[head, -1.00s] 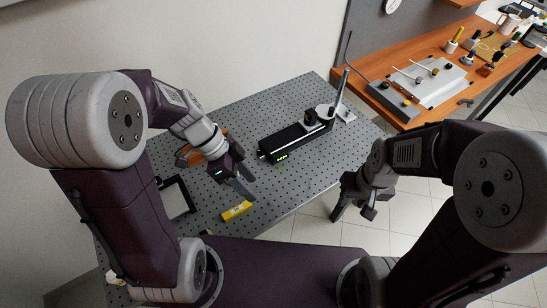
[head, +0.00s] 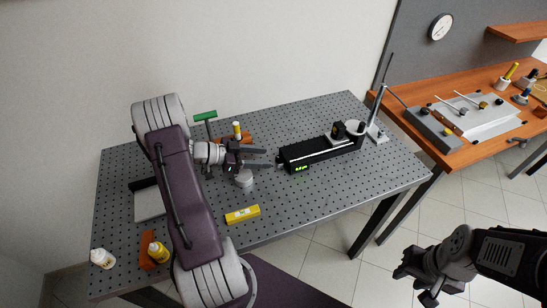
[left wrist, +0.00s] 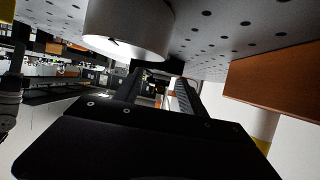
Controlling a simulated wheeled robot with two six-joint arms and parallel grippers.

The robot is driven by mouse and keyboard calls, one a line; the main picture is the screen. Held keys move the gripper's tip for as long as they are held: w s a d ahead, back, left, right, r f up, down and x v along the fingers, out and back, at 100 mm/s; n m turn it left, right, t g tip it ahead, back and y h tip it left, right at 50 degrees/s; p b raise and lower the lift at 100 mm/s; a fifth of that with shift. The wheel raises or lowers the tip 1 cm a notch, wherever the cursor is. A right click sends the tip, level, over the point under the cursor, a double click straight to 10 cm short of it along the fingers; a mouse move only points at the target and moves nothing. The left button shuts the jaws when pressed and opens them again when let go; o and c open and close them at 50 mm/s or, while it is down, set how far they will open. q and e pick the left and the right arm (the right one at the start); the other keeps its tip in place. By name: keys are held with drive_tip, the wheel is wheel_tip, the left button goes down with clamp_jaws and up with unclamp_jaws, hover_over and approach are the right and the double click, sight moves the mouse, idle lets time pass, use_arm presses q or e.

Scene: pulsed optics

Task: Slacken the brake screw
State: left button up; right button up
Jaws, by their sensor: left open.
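The black rail unit (head: 318,150) lies on the perforated bench, with a green lit display (head: 301,168) on its near side and a black carriage block (head: 338,131) toward its right end. I cannot pick out the brake screw for certain; a small part shows at the rail's left end (head: 280,162). My left gripper (head: 262,158) is open, its fingers pointing right just short of that end. In the left wrist view the open fingers (left wrist: 158,90) have dark machinery beyond them, too small to tell apart. My right gripper (head: 417,287) hangs off the bench at lower right, fingers apart and empty.
A grey cylinder (head: 244,179) stands close below my left gripper. A green-handled tool (head: 205,116) and an orange block (head: 243,139) stand behind it. A yellow level (head: 243,214) lies near the front edge. A tall post (head: 380,105) rises at right. The front right bench is clear.

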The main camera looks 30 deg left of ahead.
sight(278, 158)
use_arm(q)
drive_tip(key=x, duration=0.4)
drive_tip(key=shift+p, duration=0.3)
drive_tip(key=shift+w+d+f, duration=0.1)
drive_tip(key=shift+w+d, duration=0.05)
drive_tip(key=shift+w, duration=0.05)
clamp_jaws()
drive_tip(key=shift+f+b, duration=0.1)
drive_tip(key=shift+b, duration=0.35)
drive_tip(key=n+t+y+b, duration=0.1)
drive_tip(key=b, duration=0.3)
drive_tip(key=n+t+y+b, duration=0.1)
drive_tip(key=b, duration=0.4)
drive_tip(key=n+t+y+b, duration=0.1)
drive_tip(key=n+b, duration=0.1)
drive_tip(key=b, duration=0.3)
drive_tip(key=shift+s+d+f+y, duration=0.2)
drive_tip(key=shift+s+d+y, duration=0.1)
drive_tip(key=shift+d+y, duration=0.1)
drive_tip(key=shift+r+n+y+b, duration=0.3)
drive_tip(key=shift+y+b, duration=0.1)
drive_tip(key=shift+b, duration=0.15)
drive_tip(key=shift+r, duration=0.1)
